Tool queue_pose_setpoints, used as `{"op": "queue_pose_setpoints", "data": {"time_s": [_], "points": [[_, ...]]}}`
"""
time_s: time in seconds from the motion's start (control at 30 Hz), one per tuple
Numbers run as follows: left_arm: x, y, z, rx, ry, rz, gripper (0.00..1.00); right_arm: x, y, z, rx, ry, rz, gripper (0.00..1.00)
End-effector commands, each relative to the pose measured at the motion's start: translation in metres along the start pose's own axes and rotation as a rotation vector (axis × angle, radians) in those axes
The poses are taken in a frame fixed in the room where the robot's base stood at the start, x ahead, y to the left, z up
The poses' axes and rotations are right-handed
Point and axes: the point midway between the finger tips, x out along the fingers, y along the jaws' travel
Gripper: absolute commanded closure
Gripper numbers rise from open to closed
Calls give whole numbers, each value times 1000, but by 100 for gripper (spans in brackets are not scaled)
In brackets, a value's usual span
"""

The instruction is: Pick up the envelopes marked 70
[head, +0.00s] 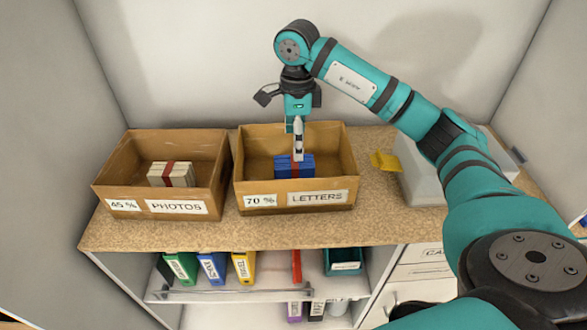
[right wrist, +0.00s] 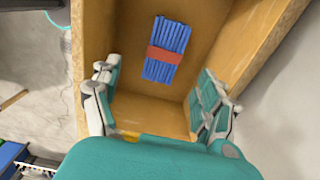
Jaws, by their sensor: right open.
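A bundle of blue envelopes (head: 282,167) with a red band lies in the cardboard box (head: 248,186) labelled "70 %" and "LETTERS". The bundle (right wrist: 167,37) also shows in the right wrist view, lying on the box floor above the space between my fingers. My right gripper (head: 298,142) points down over this box and partly covers the bundle in the head view. In the right wrist view, its two fingers (right wrist: 158,100) are spread wide with nothing between them. My left gripper is not in view.
A second box (head: 115,186), labelled "45 %" and "PHOTOS", stands to the left with a pale banded bundle (head: 172,174). A yellow item (head: 385,161) lies to the right near a light grey box. Coloured binders (head: 212,268) stand on the shelf below.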

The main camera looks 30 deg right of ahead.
Motion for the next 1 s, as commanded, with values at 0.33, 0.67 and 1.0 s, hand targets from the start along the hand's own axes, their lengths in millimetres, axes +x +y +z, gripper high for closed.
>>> {"op": "queue_pose_setpoints", "data": {"time_s": [0.33, 0.67, 1.0], "points": [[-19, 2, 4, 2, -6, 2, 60, 60, 0, 1, -1, -1, 2, 23], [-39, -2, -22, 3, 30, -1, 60, 91, 0, 2, 1, 0, 5, 23], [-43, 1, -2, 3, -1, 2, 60, 119, -1, 3, 0, -2, -1, 23]]}}
